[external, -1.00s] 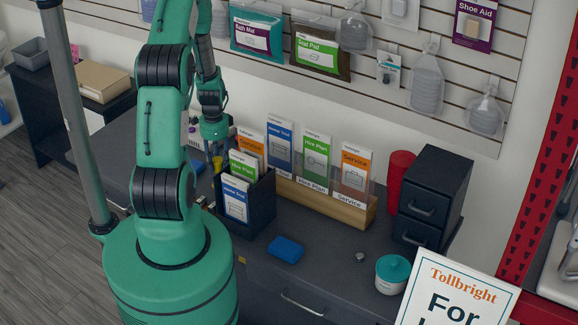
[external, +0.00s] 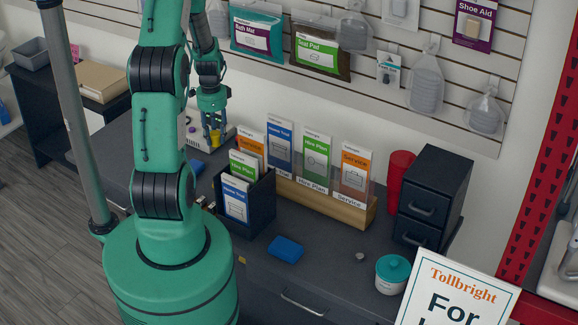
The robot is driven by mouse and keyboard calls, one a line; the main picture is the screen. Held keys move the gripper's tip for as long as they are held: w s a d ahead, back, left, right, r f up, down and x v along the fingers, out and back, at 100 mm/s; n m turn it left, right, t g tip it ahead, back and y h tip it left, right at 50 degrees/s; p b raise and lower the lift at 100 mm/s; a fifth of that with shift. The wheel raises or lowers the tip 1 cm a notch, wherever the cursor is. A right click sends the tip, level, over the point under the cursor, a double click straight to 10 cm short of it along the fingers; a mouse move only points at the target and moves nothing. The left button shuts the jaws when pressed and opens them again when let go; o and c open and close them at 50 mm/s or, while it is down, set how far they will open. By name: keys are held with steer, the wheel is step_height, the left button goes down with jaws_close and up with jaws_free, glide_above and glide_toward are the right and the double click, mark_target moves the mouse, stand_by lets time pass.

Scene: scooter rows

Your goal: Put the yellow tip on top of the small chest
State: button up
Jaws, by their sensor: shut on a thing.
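My gripper (external: 213,128) is at the back left of the dark counter, above it. It is shut on the yellow tip (external: 215,137), which is small and partly hidden by the fingers. The small chest (external: 432,197) is a black unit with two drawers at the right of the counter, against the wall. Its flat top (external: 441,168) is bare. The gripper is far to the left of the chest, with the brochure holders between them.
A wooden brochure rack (external: 325,200) and a dark brochure box (external: 262,205) stand mid-counter. A red cup (external: 399,180) is beside the chest. A blue block (external: 286,249), a teal-lidded jar (external: 392,274) and a sign (external: 456,295) are nearer the front. Packages hang on the wall above.

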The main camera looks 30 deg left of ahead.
mark_target(217, 133)
step_height(217, 133, up, 21)
steer(key=w+d+m+p, duration=0.2)
steer(key=w+d+m, duration=0.15)
steer(key=d, duration=0.75)
steer(key=w+d+m+p, duration=0.3)
steer(key=w+d, duration=0.1)
steer(key=d, duration=0.8)
steer(key=w+d+m+p, duration=0.2)
steer(key=w+d+m, duration=0.1)
steer(key=d, duration=0.8)
steer(key=s+d+m+p, duration=0.2)
steer(key=s+d+m, duration=0.1)
steer(key=d, duration=0.8)
steer(key=s+d+m+p, duration=0.2)
steer(key=s+d+m, duration=0.1)
steer(key=d, duration=0.8)
steer(key=s+d+m+p, duration=0.2)
steer(key=s+d+m, duration=0.1)
steer(key=d, duration=0.8)
steer(key=shift+n, duration=0.25)
step_height(217, 133, down, 5)
steer(key=shift+f+b, duration=0.1)
steer(key=shift+b, duration=0.2)
